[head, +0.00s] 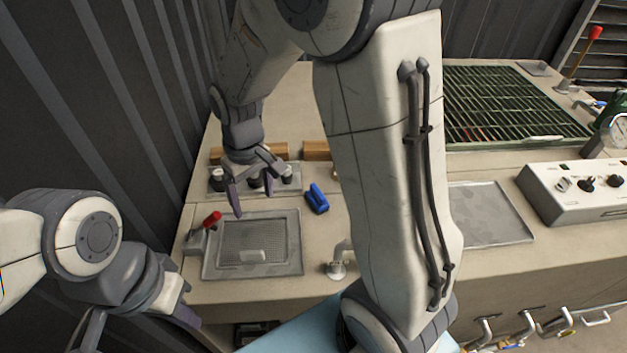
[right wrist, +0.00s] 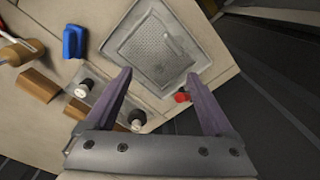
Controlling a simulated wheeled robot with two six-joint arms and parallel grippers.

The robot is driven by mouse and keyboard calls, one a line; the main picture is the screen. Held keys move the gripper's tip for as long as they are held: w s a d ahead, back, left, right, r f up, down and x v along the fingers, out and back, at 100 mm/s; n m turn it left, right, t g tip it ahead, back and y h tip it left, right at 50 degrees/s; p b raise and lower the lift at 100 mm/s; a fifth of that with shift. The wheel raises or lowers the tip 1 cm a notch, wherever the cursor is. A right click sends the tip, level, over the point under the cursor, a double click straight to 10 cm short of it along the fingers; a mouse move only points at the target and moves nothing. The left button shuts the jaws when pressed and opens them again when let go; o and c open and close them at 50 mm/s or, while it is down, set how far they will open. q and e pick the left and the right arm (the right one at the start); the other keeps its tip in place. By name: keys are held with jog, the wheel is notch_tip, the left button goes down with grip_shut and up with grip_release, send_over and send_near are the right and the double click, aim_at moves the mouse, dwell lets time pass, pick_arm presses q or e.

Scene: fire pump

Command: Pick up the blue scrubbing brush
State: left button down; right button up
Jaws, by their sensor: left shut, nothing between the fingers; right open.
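The blue scrubbing brush (head: 317,198) lies on the beige worktop, right of the metal mesh-covered tray. It also shows at the upper left of the right wrist view (right wrist: 74,41), left of my fingers and apart from them. My right gripper (head: 260,194) is open and empty, above the worktop and left of the brush; its fingers also show in the right wrist view (right wrist: 159,78). My left gripper (head: 185,315) is at the lower left, partly cut off by the frame, shut and away from the brush.
A mesh tray (head: 292,262) with a red-handled lever (head: 212,219) is near the left edge. Dark knobs (head: 218,179) and wooden blocks (head: 316,150) stand behind. A metal fitting (head: 337,268) rises at the front. A dark corrugated wall (head: 120,110) bounds the left.

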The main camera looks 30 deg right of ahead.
jog(key=w+d+f+m+p, duration=0.1)
jog(key=w+d+f, duration=0.15)
jog(key=d, duration=0.35)
jog(key=w+d+f+m, duration=0.1)
jog(key=w+d, duration=0.2)
jog(key=d, duration=0.2)
jog(key=m+p, duration=0.1)
jog(key=m, duration=0.1)
send_near(319, 192)
jog(key=a, duration=0.1)
notch_tip(319, 192, down, 6)
jog(key=shift+w+d+r+p, duration=0.15)
jog(key=shift+w+r+p, duration=0.05)
jog(key=shift+p, duration=0.4)
notch_tip(319, 192, down, 5)
jog(key=shift+s+d+f+p, duration=0.1)
jog(key=shift+d+p, duration=0.1)
jog(key=shift+p, duration=0.95)
jog(key=shift+f, duration=0.4)
pick_arm(q)
notch_tip(319, 192, up, 6)
jog(key=shift+r, duration=0.2)
pick_arm(e)
grip_shut()
